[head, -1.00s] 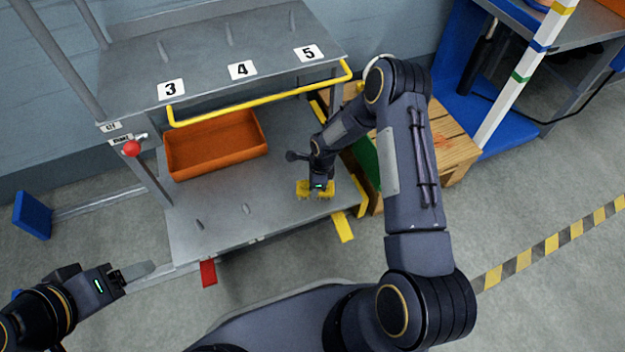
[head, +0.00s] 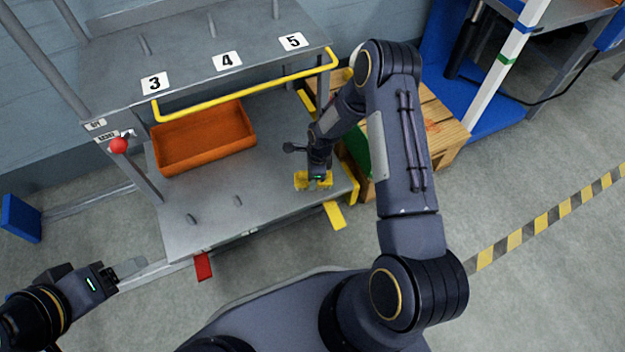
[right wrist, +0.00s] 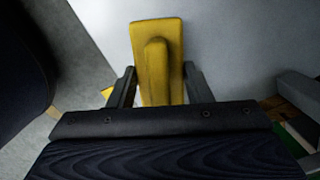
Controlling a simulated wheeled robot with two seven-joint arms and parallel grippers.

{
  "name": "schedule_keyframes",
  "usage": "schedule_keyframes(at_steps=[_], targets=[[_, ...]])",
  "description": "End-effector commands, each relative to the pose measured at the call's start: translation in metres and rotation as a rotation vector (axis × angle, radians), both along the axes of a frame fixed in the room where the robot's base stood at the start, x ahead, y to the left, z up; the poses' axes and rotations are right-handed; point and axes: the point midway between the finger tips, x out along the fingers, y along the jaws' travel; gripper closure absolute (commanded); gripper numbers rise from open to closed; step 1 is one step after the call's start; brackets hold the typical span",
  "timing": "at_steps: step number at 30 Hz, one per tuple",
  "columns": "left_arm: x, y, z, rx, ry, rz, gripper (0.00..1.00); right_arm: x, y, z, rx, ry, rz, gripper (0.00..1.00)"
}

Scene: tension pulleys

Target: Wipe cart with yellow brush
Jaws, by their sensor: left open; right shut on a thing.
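The cart is grey with an upper shelf (head: 190,50) and a lower shelf (head: 215,215). The yellow brush (head: 304,181) is at the right end of the lower shelf, near its front edge. My right gripper (head: 317,178) is shut on the brush from above. In the right wrist view the brush (right wrist: 158,45) lies between the two fingers (right wrist: 158,88), its raised grip between them, over the grey shelf surface. Whether the bristles touch the shelf cannot be told. My left gripper (head: 132,268) is open and empty at the lower left, in front of the cart.
An orange bin (head: 205,138) sits on the lower shelf at the back left. A yellow rail (head: 250,88) runs along the upper shelf's front. A wooden crate (head: 440,125) stands right of the cart. Grey floor in front is clear.

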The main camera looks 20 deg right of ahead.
Motion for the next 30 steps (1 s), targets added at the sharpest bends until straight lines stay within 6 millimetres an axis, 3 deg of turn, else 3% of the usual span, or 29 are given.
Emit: schedule_keyframes(at_steps=[22, 30], targets=[[0.000, 0.000, -0.029, 0.000, 0.000, 0.000, 0.33, 0.052, 0.002, -0.002, 0.000, -0.003, 0.001, 0.73], [0.000, 0.000, -0.033, 0.000, 0.000, 0.000, 0.33, 0.061, 0.003, -0.001, 0.001, -0.001, 0.000, 0.73]])
